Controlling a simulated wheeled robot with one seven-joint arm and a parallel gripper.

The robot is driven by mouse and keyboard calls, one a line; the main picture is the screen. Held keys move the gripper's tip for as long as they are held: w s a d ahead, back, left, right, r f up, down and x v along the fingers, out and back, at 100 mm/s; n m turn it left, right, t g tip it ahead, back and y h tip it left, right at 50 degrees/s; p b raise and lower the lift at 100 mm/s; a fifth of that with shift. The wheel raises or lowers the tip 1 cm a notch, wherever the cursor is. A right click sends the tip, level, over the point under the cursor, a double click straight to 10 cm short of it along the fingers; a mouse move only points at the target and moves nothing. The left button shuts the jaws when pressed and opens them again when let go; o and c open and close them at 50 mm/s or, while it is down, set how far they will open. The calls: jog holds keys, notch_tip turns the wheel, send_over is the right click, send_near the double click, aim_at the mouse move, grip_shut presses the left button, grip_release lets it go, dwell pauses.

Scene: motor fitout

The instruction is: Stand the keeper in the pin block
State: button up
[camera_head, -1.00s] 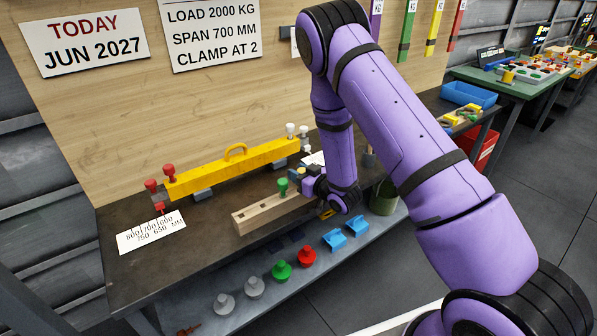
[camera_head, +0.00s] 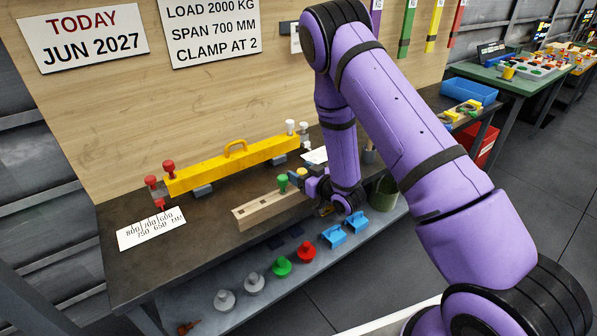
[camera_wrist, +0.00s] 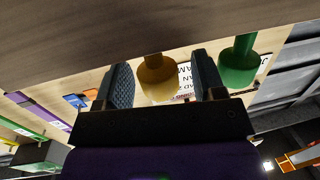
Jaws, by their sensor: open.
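The pin block (camera_head: 262,212) is a long pale wooden block near the front of the bench. A green knobbed pin (camera_head: 283,183) stands upright on it; it also shows in the wrist view (camera_wrist: 237,65). A yellow, broad-headed piece on a stem, which looks like the keeper (camera_wrist: 158,78), is between my open fingers in the wrist view, with a gap visible on each side. In the head view its top (camera_head: 302,172) shows just beside my gripper (camera_head: 309,184). My gripper is at the block's right end. Its wrist hides where the stem meets the block.
A yellow beam (camera_head: 235,166) lies behind the block, with red pins (camera_head: 168,168) at its left and white ones at its right. A lower shelf holds grey, green and red (camera_head: 306,251) knobs and blue brackets (camera_head: 334,237). A green bin (camera_head: 383,192) stands at the right.

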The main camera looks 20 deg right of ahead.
jog(key=v, duration=0.9)
jog(key=shift+s, duration=0.2)
jog(key=shift+d, duration=0.1)
jog(key=d+r+m+g+h, duration=0.15)
jog(key=r+h, duration=0.25)
jog(key=r, duration=0.8)
jog(key=d+r+m+g+h, duration=0.1)
jog(key=d+r+g+h, duration=0.2)
jog(key=r, duration=0.8)
jog(key=s+a+r+m+g, duration=0.1)
jog(key=s+r, duration=0.5)
jog(key=s, duration=0.8)
jog(key=s+r+m+g, duration=0.2)
jog(key=s+r+g, duration=0.2)
jog(key=s, duration=1.1)
notch_tip(320, 180, up, 3)
jog(key=shift+s+a+r+g+h, duration=0.1)
jog(key=shift+s+a+g+h, duration=0.1)
jog(key=shift+a+g+h, duration=0.2)
